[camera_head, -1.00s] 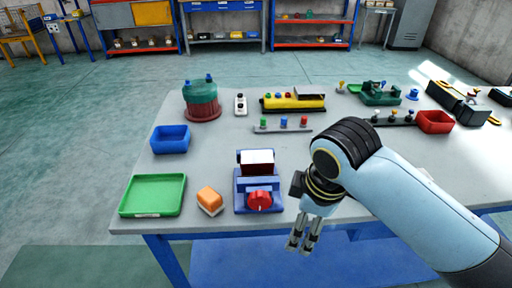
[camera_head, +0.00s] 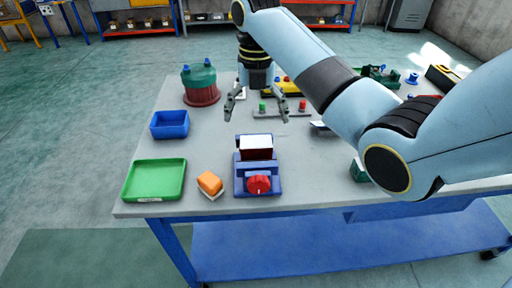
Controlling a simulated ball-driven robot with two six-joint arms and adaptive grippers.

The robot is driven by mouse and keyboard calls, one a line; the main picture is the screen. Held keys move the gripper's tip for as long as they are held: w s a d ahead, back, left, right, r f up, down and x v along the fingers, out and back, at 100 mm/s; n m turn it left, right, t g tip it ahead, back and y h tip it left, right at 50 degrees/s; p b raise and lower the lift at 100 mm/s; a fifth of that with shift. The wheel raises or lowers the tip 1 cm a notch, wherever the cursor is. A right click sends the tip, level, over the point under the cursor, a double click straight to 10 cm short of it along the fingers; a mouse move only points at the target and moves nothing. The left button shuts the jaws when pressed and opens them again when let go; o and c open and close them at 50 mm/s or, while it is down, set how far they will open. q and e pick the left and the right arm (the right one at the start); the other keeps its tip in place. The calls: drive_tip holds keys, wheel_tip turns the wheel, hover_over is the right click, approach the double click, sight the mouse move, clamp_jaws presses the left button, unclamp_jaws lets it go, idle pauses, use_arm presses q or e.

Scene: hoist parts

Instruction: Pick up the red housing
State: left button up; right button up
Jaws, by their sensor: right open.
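A dark red block with a pale top (camera_head: 256,153), probably the red housing, sits in a blue vise-like fixture (camera_head: 243,186) with a red knob (camera_head: 259,184) at its front. My right gripper (camera_head: 257,112) points down with its fingers spread, open and empty. In the picture it is just above and behind the block, and apart from it. A dark red round drum with a green lid (camera_head: 201,94) stands farther back to the left. My left gripper is out of view.
A blue bin (camera_head: 170,124), a green tray (camera_head: 154,180) and an orange block (camera_head: 209,183) lie to the left on the grey table (camera_head: 205,150). A strip with coloured knobs (camera_head: 282,113) is behind the gripper. My right arm hides much of the right side.

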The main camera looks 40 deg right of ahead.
sight(256, 141)
wheel_tip(256, 141, down, 10)
drive_tip(key=shift+r+p, duration=0.1)
drive_tip(key=shift+p, duration=0.4)
drive_tip(key=c, duration=1.5)
